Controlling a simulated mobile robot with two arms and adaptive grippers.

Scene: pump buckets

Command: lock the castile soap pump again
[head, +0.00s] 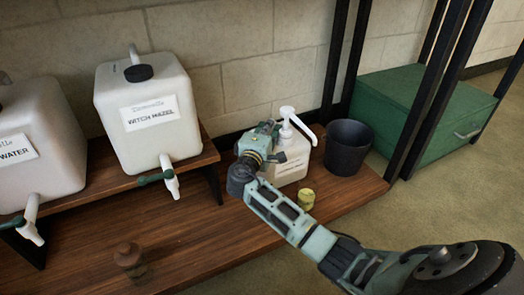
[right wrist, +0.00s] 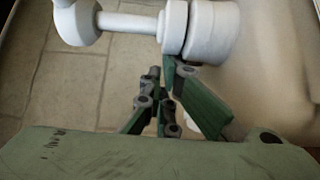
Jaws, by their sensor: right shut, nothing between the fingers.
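The castile soap bottle (head: 291,168) is a white pump bottle standing on the wooden shelf in the head view; my gripper partly hides it and its label is too small to read. Its white pump (head: 288,117) has a spout pointing right and down. My right gripper (head: 270,129) is beside the pump's left side, shut and empty. In the right wrist view, the shut fingers (right wrist: 168,72) lie close to the pump's ringed collar (right wrist: 205,30); I cannot tell whether they touch. The pump's stem (right wrist: 128,23) shows there too. My left gripper is not in view.
A black bucket (head: 346,150) stands right of the bottle. A small yellow-green jar (head: 306,199) stands in front. White witch hazel (head: 150,105) and water (head: 35,150) containers with taps stand left on a raised shelf. A brown bottle (head: 128,258) is front left; a green chest (head: 425,110) is right.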

